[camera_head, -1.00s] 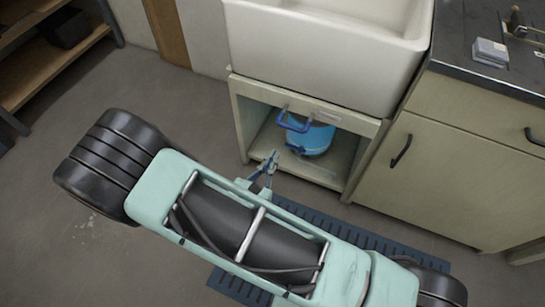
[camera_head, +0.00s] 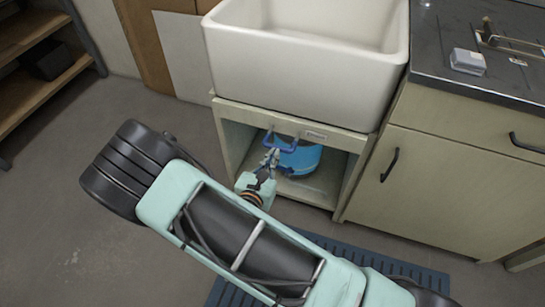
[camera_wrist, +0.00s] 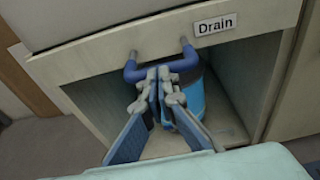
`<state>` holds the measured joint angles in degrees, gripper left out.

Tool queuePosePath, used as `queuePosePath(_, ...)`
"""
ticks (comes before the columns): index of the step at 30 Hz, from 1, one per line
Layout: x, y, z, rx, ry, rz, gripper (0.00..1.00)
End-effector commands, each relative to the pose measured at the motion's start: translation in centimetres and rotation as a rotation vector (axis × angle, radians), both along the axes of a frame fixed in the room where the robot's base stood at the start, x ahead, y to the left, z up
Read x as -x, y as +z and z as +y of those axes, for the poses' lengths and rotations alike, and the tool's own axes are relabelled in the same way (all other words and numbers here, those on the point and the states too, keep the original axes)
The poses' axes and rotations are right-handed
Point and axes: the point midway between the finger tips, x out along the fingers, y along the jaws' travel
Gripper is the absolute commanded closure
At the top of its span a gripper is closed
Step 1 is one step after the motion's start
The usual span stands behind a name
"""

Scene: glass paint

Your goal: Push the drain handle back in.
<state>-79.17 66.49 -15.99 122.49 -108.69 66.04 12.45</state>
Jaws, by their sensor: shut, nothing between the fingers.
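The drain handle (camera_head: 282,145) is a blue U-shaped bar on two short grey rods. In the wrist view the handle (camera_wrist: 186,64) spans the upper middle, with both rods showing. My gripper (camera_head: 270,158) is shut and empty in front of the cabinet. In the wrist view its fingertips (camera_wrist: 158,76) overlap the middle of the handle bar and hide part of it. I cannot tell whether they touch it.
A blue container (camera_head: 302,159) stands in the open cabinet behind the handle. The white sink (camera_head: 300,75) hangs above. A closed cabinet (camera_head: 440,185) with a black pull is at right. A blue slatted mat (camera_head: 385,262) lies on the floor; the floor at left is clear.

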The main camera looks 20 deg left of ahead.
Motion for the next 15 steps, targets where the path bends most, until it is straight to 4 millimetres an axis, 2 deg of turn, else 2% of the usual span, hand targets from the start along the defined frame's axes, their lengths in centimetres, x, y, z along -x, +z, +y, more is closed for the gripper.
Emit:
queuePosePath(5, -1.0, 0.0, -0.1, -0.001, -0.002, 0.0, 1.0)
queuePosePath(11, -4.2, 0.0, -0.4, -0.001, -0.002, -0.001, 1.0)
queuePosePath(15, -4.7, 0.0, -0.3, -0.001, 0.0, 0.0, 1.0)
